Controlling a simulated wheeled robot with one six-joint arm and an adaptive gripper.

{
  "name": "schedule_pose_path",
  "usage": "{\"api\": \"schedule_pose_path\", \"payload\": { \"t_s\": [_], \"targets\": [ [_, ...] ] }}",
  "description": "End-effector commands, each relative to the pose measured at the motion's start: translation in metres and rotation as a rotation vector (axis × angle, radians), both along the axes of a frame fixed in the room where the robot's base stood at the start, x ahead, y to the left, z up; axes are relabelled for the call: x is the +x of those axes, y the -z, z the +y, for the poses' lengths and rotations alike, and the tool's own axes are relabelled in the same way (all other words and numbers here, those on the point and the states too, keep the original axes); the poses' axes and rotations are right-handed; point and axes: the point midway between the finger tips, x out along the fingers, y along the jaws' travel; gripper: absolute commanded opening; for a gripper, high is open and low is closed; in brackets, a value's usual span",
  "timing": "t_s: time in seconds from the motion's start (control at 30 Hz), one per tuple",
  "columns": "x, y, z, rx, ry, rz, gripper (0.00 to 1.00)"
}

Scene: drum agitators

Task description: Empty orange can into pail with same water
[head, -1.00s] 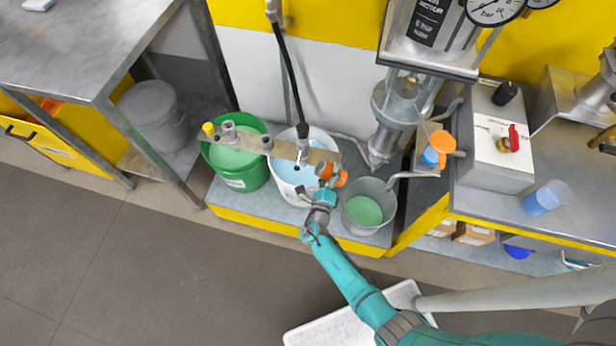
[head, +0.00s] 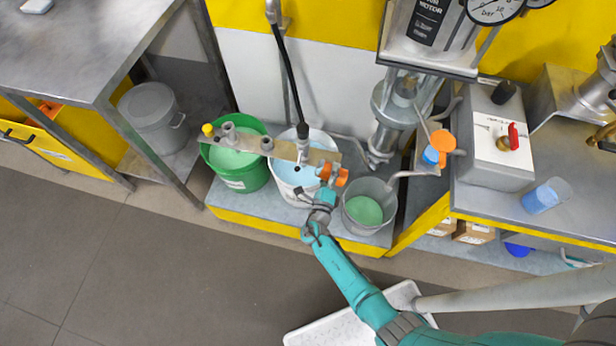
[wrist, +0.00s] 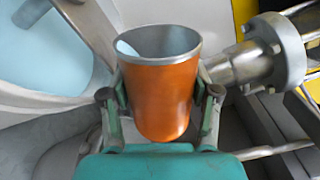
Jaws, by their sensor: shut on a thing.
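My gripper (wrist: 160,148) is shut on the orange can (wrist: 158,100), one finger on each side. The can's grey rim faces up in the wrist view, and a patch of light blue shows inside. In the head view my gripper (head: 323,197) and the partly hidden orange can (head: 342,177) are at the right front of the white pail (head: 291,192), which holds light blue water. The green pail (head: 254,180), left of it, holds pale green water. The grey metal pail (head: 382,229), on the right, holds darker green water.
A metal bar with fittings (head: 285,150) and a black hose (head: 288,80) hang over the white pail. A steel drum machine (head: 390,115) stands behind the grey pail. A clear cup of blue liquid (head: 545,196) is on the right bench. A lidded grey pot (head: 153,115) sits at left.

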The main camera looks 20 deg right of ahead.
Motion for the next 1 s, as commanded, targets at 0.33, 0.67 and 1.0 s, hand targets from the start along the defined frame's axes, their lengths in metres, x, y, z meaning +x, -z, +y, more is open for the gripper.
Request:
{"api": "schedule_pose_path", "payload": {
  "t_s": [0.33, 0.67, 1.0],
  "targets": [
    [-0.0022, 0.0017, -0.0018, -0.032, -0.001, 0.023, 0.17],
    [-0.0034, 0.0028, -0.0027, -0.05, -0.001, 0.036, 0.17],
    [-0.0047, 0.0038, -0.0037, -0.069, -0.001, 0.05, 0.17]
  ]
}}
